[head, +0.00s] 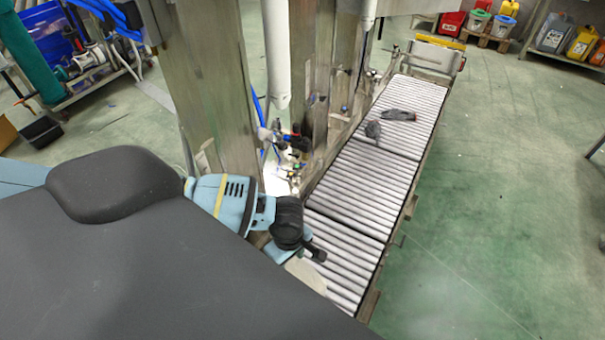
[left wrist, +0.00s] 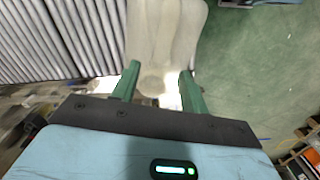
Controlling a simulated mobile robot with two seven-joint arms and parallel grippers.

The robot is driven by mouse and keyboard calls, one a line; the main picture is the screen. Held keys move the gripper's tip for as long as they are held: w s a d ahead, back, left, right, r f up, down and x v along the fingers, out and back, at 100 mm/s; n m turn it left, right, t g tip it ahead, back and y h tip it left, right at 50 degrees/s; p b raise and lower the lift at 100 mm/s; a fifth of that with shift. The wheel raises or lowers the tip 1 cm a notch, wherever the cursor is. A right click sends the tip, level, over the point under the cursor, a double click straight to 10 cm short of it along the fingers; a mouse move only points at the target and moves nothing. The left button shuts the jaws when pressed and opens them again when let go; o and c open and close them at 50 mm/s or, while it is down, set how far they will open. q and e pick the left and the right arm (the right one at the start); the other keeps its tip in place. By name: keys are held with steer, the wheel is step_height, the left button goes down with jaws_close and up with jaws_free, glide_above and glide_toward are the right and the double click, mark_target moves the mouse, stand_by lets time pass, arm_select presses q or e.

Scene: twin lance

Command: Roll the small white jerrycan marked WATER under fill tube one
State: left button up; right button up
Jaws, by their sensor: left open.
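The whitish jerrycan (head: 308,275) shows only in part in the head view, low on the near end of the roller conveyor (head: 345,235), behind my arm. In the left wrist view the pale can (left wrist: 165,30) lies ahead of and between the green fingers of my left gripper (left wrist: 159,70). The fingers stand apart, and I cannot tell whether they touch it. No WATER marking is readable. In the head view my left gripper (head: 303,252) is at the conveyor's near end, partly hidden by the wrist. Two white vertical tubes (head: 276,55) hang above; I cannot tell their numbers. My right gripper is not in view.
Two dark gloves (head: 400,115) lie on the far rollers. Coloured cans and buckets (head: 480,20) stand at the back right. The green floor right of the conveyor is clear.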

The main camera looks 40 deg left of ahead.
arm_select(q)
steer(key=shift+a, duration=0.2)
steer(key=shift+f, duration=0.25)
step_height(320, 180, down, 6)
steer(key=shift+r+b, duration=0.15)
steer(key=shift+b, duration=0.6)
steer(key=shift+f, duration=0.75)
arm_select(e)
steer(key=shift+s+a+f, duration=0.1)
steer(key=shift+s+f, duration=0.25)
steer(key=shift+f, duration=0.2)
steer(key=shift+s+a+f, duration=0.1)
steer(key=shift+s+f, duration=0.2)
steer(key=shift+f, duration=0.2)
